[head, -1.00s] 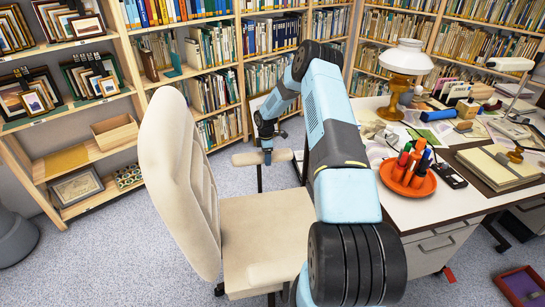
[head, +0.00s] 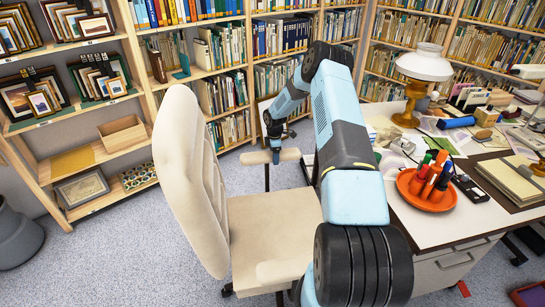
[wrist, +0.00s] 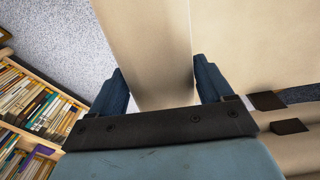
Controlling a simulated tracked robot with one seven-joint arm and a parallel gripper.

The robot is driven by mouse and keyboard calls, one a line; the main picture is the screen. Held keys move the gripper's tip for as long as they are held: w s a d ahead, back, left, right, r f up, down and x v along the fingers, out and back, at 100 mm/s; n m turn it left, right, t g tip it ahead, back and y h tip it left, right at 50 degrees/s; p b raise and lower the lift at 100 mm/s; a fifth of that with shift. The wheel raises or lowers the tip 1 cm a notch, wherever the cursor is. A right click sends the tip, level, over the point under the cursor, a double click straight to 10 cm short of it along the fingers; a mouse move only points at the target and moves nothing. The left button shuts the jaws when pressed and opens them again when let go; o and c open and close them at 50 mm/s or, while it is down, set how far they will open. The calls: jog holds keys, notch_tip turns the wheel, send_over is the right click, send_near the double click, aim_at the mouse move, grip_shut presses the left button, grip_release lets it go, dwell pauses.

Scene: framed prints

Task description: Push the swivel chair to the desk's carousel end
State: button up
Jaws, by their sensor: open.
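The beige swivel chair (head: 195,185) stands left of the desk (head: 410,228), with its back on the left and its seat facing right toward the desk. The orange carousel (head: 408,190), holding several pens, sits on the near end of the desk. My gripper (head: 274,148) is open at the chair's far armrest (head: 254,157). In the wrist view, my gripper's dark fingers (wrist: 163,82) stand on either side of a beige chair part (wrist: 150,50). I cannot tell whether they touch it. My arm hides part of the chair's right side and the gap to the desk.
Bookshelves (head: 225,95) line the back, and a shelf with framed prints (head: 95,70) stands at left. A grey bin (head: 18,235) is on the floor at far left. A white-shaded lamp (head: 424,65) stands on the desk. Carpet (head: 120,250) left of the chair is clear.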

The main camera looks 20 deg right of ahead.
jog(key=o, duration=0.4)
jog(key=shift+d, duration=0.35)
jog(key=shift+c, duration=0.2)
jog(key=shift+r, duration=0.15)
jog(key=shift+a+r, duration=0.1)
jog(key=shift+r, duration=3.75)
